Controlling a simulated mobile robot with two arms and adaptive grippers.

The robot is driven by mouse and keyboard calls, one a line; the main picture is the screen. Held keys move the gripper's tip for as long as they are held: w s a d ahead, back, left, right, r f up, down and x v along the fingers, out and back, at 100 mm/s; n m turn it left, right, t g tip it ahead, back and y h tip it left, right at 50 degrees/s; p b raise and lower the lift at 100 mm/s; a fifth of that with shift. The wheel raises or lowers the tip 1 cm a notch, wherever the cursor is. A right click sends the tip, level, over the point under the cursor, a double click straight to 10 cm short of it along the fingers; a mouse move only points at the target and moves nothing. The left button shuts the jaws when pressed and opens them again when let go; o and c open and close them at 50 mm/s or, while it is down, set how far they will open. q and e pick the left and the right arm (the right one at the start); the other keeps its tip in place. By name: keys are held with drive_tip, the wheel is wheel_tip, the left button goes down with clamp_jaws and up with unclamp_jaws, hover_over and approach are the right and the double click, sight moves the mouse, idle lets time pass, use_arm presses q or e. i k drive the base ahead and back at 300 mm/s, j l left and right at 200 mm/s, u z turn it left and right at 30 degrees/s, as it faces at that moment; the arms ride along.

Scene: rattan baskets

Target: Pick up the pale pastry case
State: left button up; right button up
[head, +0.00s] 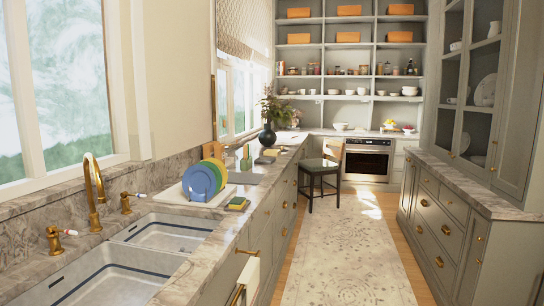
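I cannot make out a pale pastry case in the head view. Pale bowls and small items stand on the far shelves (347,52) and the far counter, but they are too small to tell apart. Neither of my grippers shows in this view.
A double sink (112,272) with a brass faucet (93,190) is at the left. Coloured plates (199,181) stand in a rack on the left counter. A chair (321,172) stands by the oven (367,161). The rug (346,250) between the cabinets is clear.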

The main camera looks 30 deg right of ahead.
sight(272, 153)
drive_tip(key=i+l+z, duration=1.2)
drive_tip(key=i+z, duration=0.4)
drive_tip(key=i, duration=2.45)
drive_tip(key=i+u, duration=0.1)
drive_tip(key=i, duration=0.4)
drive_tip(key=i+l+u, duration=0.15)
drive_tip(key=i, duration=0.35)
drive_tip(key=i+l+u, duration=0.1)
drive_tip(key=i, duration=0.45)
drive_tip(key=i+l+u, duration=0.15)
drive_tip(key=i+l, duration=0.15)
drive_tip(key=i, duration=0.2)
